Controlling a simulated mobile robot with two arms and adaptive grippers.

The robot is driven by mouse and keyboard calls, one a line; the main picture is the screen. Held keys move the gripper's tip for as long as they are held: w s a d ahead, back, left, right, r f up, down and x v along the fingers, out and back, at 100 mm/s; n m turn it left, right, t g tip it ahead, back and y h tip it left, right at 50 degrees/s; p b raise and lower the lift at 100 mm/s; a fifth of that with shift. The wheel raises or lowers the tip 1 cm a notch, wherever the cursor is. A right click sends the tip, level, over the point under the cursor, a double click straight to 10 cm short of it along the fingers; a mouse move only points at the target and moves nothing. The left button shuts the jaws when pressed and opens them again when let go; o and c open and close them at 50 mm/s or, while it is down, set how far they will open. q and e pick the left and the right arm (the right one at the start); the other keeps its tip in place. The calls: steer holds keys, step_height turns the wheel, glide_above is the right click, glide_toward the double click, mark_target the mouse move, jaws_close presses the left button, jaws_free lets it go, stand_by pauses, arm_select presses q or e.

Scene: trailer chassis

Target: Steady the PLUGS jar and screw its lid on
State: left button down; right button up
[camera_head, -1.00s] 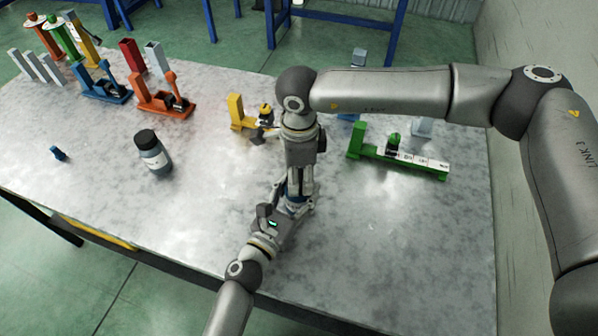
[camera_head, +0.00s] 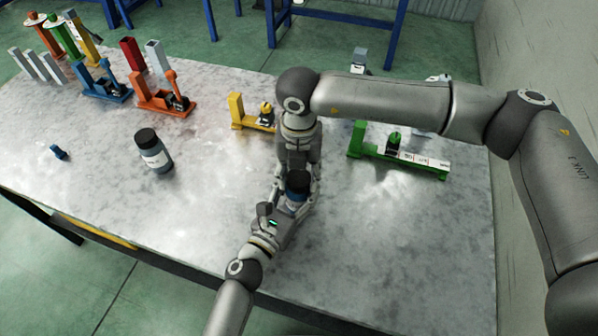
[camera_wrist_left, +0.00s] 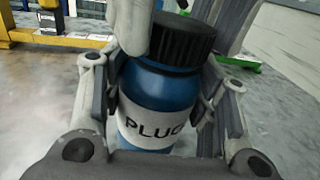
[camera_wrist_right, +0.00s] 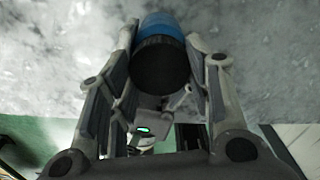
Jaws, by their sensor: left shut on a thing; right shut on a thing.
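The PLUGS jar is blue with a white label reading "PLUG", the rest hidden, in the left wrist view (camera_wrist_left: 160,95). It stands roughly upright near the table's front edge. My left gripper (camera_head: 293,207) is shut around the jar's body. The black ribbed lid (camera_wrist_left: 182,40) sits on top of the jar; it also shows in the head view (camera_head: 298,181). My right gripper (camera_head: 298,177) reaches in from the far side, with its fingers on either side of the lid (camera_wrist_right: 161,65). How far the thread is engaged cannot be seen.
Another dark-lidded jar (camera_head: 153,152) stands to the left. A small blue part (camera_head: 58,152) lies farther left. Yellow (camera_head: 238,112), green (camera_head: 400,157) and orange (camera_head: 165,105) fixtures stand behind and to the sides. The table's front right is clear.

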steer(key=m, duration=1.2)
steer(key=shift+a, duration=0.1)
steer(key=m, duration=0.3)
steer(key=shift+a+m, duration=0.2)
steer(key=shift+m, duration=0.9)
steer(key=shift+o, duration=0.2)
steer(key=shift+a+r+m, duration=0.1)
steer(key=shift+a+m, duration=0.45)
steer(key=shift+m, duration=0.25)
steer(key=shift+d+m, duration=0.15)
steer(key=shift+m, duration=0.55)
steer(key=shift+w+r, duration=0.15)
steer(key=o, duration=0.7)
steer(key=shift+d, duration=0.15)
